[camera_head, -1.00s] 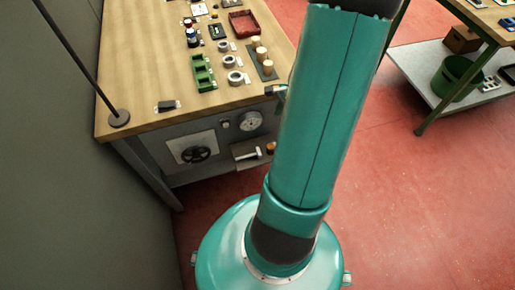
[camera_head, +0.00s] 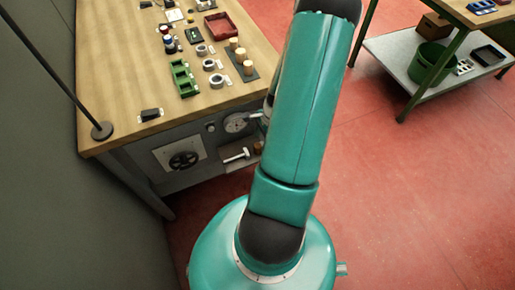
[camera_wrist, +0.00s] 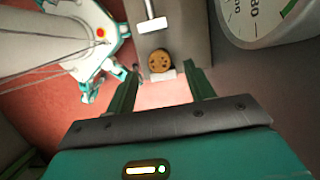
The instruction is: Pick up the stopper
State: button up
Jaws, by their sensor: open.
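A round brown cork stopper (camera_wrist: 159,61) with dark specks lies on a small grey shelf (camera_wrist: 185,45) in the wrist view, beside a white label. In the head view the stopper (camera_head: 258,147) shows small at the shelf's right end, close to my arm. My gripper (camera_wrist: 163,73) is open with nothing between its two green fingers. The stopper appears between the fingertips in the picture, but beyond them and apart from them. In the head view my arm hides most of the gripper.
A T-shaped metal tool (camera_head: 237,157) lies on the same shelf. A dial gauge (camera_head: 237,122) and a handwheel (camera_head: 183,161) are on the bench front. The wooden bench top (camera_head: 125,75) holds several items, including light cylinders on a dark strip.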

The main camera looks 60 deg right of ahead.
aim_at(258, 145)
jog(key=x, duration=0.3)
jog(key=shift+w+a+f, duration=0.1)
jog(key=shift+a+f, duration=0.05)
jog(key=shift+f, duration=0.15)
jog(key=c, duration=1.1)
jog(key=shift+r, duration=0.1)
